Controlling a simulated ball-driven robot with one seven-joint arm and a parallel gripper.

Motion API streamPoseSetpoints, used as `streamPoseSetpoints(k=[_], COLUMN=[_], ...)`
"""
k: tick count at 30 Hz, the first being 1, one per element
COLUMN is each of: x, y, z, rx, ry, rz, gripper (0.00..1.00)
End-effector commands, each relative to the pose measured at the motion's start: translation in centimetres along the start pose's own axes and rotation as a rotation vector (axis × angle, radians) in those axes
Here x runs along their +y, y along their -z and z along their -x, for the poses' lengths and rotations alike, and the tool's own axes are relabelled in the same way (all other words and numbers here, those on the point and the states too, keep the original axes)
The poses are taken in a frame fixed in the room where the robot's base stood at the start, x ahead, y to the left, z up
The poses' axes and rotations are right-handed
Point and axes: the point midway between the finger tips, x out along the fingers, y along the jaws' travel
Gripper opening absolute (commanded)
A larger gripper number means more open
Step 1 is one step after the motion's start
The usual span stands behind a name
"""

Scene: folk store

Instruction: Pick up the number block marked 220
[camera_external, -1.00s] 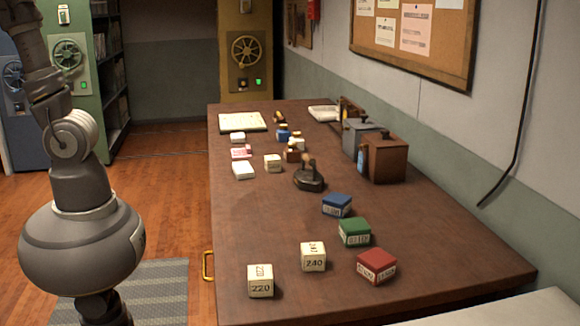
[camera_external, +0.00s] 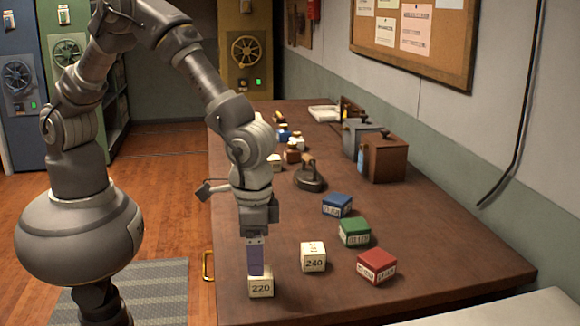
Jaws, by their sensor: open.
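The cream number block marked 220 (camera_external: 261,288) sits on the table near its front left edge. My gripper (camera_external: 258,271) points straight down right over it, with its finger reaching the block's top and covering part of it. The jaws are open; only one finger shows clearly, so I cannot tell whether they touch the block's sides. A similar cream block marked 240 (camera_external: 313,257) stands a little to the right and farther back.
A red block (camera_external: 376,266), a green block (camera_external: 354,232) and a blue block (camera_external: 337,205) stand to the right on the wooden table (camera_external: 440,250). A dark stamp-like object (camera_external: 309,177) and a brown box (camera_external: 385,158) are farther back.

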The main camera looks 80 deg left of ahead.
Motion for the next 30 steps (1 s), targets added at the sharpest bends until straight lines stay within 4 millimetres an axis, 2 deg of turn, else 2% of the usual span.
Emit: streamPoseSetpoints(k=[12,20,27,30], x=[0.2,0.2,0.2,0.2], y=[0.2,0.3,0.3,0.3], z=[-6.0,-6.4,-6.4,-6.3], rx=[0.002,0.005,0.005,0.005], ry=[-0.001,-0.003,-0.003,-0.003], rz=[0.0,0.0,0.0,0.0], gripper=[0.8,0.8,0.27,0.24])
